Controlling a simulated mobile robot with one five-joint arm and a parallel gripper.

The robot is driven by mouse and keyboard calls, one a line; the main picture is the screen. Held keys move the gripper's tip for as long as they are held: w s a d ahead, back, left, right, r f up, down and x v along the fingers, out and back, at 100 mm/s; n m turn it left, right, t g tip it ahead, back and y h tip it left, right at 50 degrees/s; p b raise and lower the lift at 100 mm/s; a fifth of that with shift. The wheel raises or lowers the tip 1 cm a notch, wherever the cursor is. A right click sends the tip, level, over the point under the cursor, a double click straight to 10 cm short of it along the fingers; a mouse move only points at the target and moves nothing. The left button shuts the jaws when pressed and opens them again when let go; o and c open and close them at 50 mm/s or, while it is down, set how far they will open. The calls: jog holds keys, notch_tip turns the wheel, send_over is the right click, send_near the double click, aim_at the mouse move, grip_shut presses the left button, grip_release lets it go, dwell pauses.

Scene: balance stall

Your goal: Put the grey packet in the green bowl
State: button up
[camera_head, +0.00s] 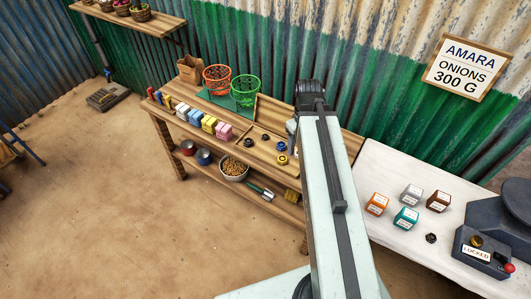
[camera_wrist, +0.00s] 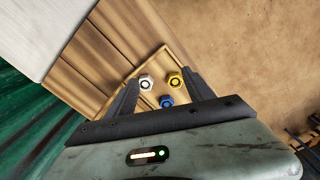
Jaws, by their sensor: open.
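The grey packet (camera_head: 411,194) stands on the white table at the right, among other small packets. The green bowl (camera_head: 245,91) is an open wire basket at the back of the wooden bench, on a green base. My gripper (camera_wrist: 161,77) is open in the wrist view, with nothing held between its fingers. It is over a wooden tray (camera_wrist: 176,55) of small weights. In the head view my arm hides most of the gripper. The packet and bowl are not in the wrist view.
A red wire basket (camera_head: 217,79) stands left of the green one. Orange (camera_head: 376,204), teal (camera_head: 406,219) and brown (camera_head: 438,201) packets surround the grey one. A dark weight (camera_head: 431,238) and a locked box (camera_head: 482,252) are nearby. Several coloured packets line the bench front.

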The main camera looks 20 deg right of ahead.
jog(key=w+a+m, duration=0.1)
jog(key=a+m, duration=0.1)
jog(key=a, duration=1.4)
jog(key=shift+o, duration=0.5)
jog(key=shift+a, duration=0.25)
jog(key=shift+m, duration=0.3)
